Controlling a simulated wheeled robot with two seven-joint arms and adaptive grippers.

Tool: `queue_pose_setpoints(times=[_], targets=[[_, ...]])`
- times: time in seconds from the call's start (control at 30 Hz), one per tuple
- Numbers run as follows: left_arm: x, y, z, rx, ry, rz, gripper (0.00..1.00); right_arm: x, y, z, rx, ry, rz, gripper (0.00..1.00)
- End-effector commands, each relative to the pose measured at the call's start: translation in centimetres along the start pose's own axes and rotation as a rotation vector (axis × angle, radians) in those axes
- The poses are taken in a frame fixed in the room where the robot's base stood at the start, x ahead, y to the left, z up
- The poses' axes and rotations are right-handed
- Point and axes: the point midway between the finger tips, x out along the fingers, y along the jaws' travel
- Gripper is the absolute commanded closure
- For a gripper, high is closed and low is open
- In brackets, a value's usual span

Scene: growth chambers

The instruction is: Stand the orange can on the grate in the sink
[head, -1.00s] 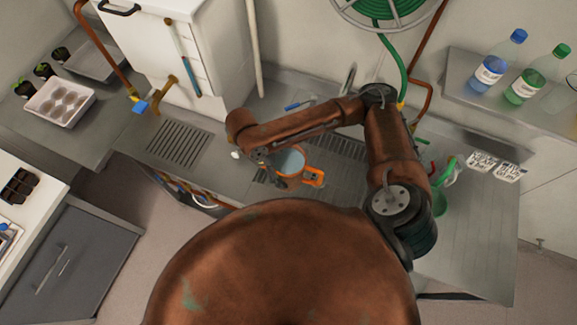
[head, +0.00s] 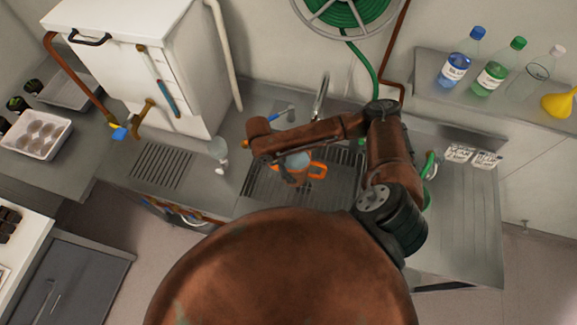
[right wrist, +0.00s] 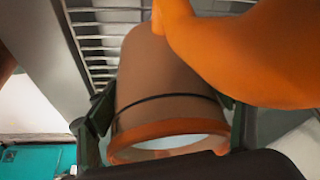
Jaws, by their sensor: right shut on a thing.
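The orange can (head: 316,169) is over the sink in the head view, with its open mouth facing up and partly hidden by my right arm. In the right wrist view the can (right wrist: 165,75) fills the middle, its orange rim towards the camera and an orange handle or spout at the upper right. My right gripper (right wrist: 168,112) is shut around the can near its rim. The grate (head: 262,184) lies in the sink below; its bars (right wrist: 98,45) show beyond the can. I cannot tell whether the can touches it. My left gripper is not in view.
A clear bottle (head: 219,150) stands left of the sink by a slotted drain area (head: 161,166). The tap (head: 320,95) rises behind the sink. Blue and green bottles (head: 494,68) and a yellow funnel (head: 560,103) stand on the right shelf. Open counter (head: 462,215) lies right.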

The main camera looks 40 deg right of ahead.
Motion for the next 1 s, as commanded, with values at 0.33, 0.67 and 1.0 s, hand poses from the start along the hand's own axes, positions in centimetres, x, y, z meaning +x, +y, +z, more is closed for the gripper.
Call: queue_pose_setpoints(times=[0.33,0.67,1.0], targets=[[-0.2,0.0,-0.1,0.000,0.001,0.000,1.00,3.3,-0.5,1.0,0.002,0.001,-0.003,0.84],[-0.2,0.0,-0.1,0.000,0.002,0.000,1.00,3.5,-0.4,1.0,0.001,0.002,-0.001,0.23],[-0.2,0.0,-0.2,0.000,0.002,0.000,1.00,3.5,-0.4,1.0,0.001,0.002,-0.001,0.08]])
